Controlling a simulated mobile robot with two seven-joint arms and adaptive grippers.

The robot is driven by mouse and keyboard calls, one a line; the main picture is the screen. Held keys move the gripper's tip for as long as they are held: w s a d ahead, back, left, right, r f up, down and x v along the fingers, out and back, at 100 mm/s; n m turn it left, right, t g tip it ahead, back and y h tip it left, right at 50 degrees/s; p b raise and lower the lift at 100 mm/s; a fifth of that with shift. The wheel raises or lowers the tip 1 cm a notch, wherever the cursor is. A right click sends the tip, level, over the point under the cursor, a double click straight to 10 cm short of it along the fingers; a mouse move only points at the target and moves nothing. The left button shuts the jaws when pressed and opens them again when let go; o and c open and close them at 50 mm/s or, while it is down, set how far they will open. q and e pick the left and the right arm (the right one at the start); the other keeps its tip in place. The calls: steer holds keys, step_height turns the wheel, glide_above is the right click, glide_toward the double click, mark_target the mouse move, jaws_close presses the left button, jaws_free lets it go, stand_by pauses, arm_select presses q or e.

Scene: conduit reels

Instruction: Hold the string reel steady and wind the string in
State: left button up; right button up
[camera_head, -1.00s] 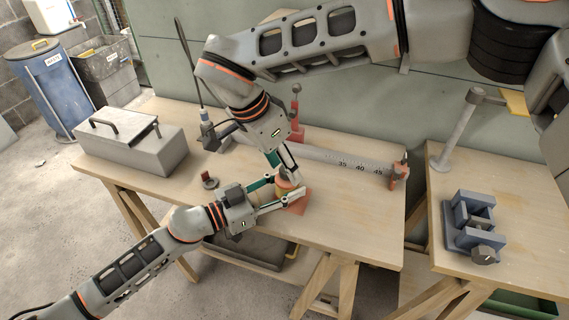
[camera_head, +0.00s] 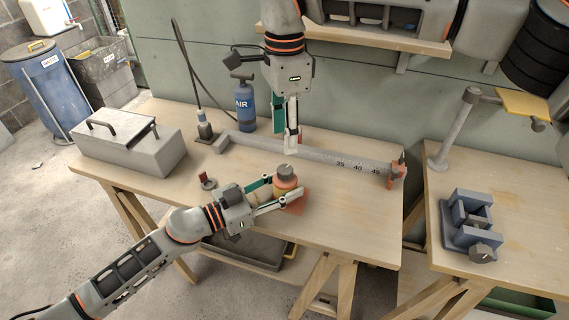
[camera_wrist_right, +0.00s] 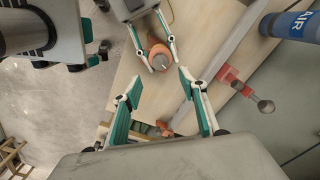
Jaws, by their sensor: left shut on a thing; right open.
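The string reel (camera_head: 286,182), an orange-topped reel with a grey knob and a yellowish drum, stands on a red base plate (camera_head: 298,203) near the bench's front edge. My left gripper (camera_head: 284,191) is shut around its drum from the left. In the right wrist view the reel (camera_wrist_right: 159,55) sits between the left gripper's fingers (camera_wrist_right: 156,60), its knob facing the camera. My right gripper (camera_head: 291,146) points down, open and empty, above and behind the reel, apart from it. Its spread fingers (camera_wrist_right: 160,79) also show in the wrist view.
A grey ruled bar (camera_head: 320,158) lies behind the reel, ending at a red bracket (camera_head: 397,172). A blue AIR bottle (camera_head: 245,104) stands at the back. A grey lidded box (camera_head: 130,145) is at left. A blue vise (camera_head: 470,222) sits on the right bench.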

mark_target(285, 169)
step_height(285, 169, down, 10)
steer(key=shift+r, duration=0.2)
steer(key=c, duration=1.1)
